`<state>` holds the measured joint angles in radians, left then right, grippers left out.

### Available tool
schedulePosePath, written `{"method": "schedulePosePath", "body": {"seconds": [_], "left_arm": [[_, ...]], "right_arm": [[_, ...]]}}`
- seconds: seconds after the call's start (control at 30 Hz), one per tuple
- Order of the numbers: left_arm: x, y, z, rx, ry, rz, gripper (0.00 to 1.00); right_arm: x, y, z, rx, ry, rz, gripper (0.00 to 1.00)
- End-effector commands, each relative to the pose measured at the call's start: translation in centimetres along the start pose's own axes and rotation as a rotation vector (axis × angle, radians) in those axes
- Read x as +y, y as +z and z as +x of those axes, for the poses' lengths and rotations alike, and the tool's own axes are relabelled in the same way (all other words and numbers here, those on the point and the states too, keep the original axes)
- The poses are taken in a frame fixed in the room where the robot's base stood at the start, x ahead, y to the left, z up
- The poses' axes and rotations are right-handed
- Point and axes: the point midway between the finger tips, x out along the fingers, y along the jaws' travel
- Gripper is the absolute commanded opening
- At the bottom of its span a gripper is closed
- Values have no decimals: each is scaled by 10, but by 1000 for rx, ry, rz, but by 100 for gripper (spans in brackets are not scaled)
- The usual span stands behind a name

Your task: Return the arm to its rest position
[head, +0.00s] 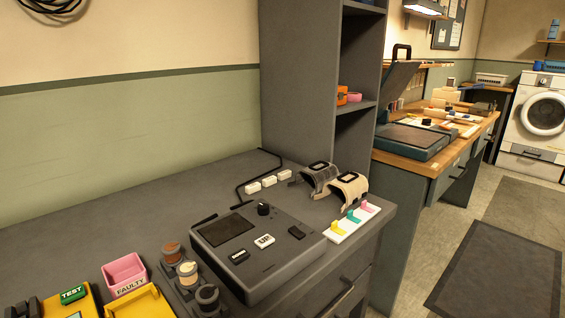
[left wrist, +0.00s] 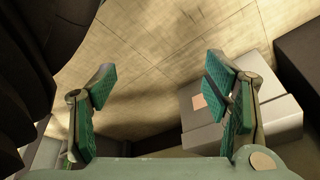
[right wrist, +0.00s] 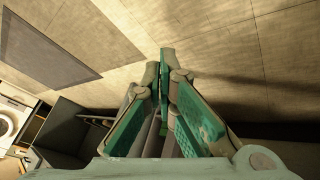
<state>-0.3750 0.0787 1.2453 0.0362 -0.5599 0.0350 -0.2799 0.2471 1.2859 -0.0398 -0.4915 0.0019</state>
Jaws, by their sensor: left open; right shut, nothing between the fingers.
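My left gripper (left wrist: 158,95) shows in the left wrist view with its two green-padded fingers wide apart and nothing between them. It is over bare floor, with pale grey boxy shapes (left wrist: 275,115) behind its right finger. My right gripper (right wrist: 165,85) shows in the right wrist view with its fingertips together and nothing held. It is also over floor. Neither gripper nor arm shows in the head view.
The grey workbench (head: 130,215) holds a dark control box (head: 270,270), a pink FAULTY bin (head: 124,272), several small jars and a white strip with coloured clips (head: 353,222). A shelf unit (head: 300,90) stands behind. Open floor with dark mats (head: 500,270) lies right.

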Motion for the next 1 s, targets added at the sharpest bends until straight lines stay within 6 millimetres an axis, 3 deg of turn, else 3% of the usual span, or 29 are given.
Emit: {"method": "schedulePosePath", "body": {"seconds": [0.03, 0.1, 0.17, 0.2, 0.27, 0.63, 0.77, 1.0], "left_arm": [[0, 0, 0, 0, 0, 0, 70], [0, 0, 0, 0, 0, 0, 70], [0, 0, 0, 0, 0, 0, 70], [-1, 0, -14, -9, -2, 1, 70], [-5, 4, -46, -33, -7, 7, 70], [-24, 54, -205, -177, -28, 48, 70], [-26, 68, -229, -204, -30, 57, 70], [-27, 72, -230, -210, -30, 59, 70]], "right_arm": [[-29, 27, -2, -75, -49, 85, 0], [-73, 60, -10, -162, -118, 165, 0], [-113, 82, -21, -205, -170, 209, 0], [-117, 88, -39, -227, -178, 211, 0], [-104, 83, -68, -243, -171, 198, 0], [-63, 104, -229, -382, -165, 137, 0], [-58, 114, -255, -407, -166, 124, 0], [-58, 118, -257, -413, -167, 121, 0]]}}
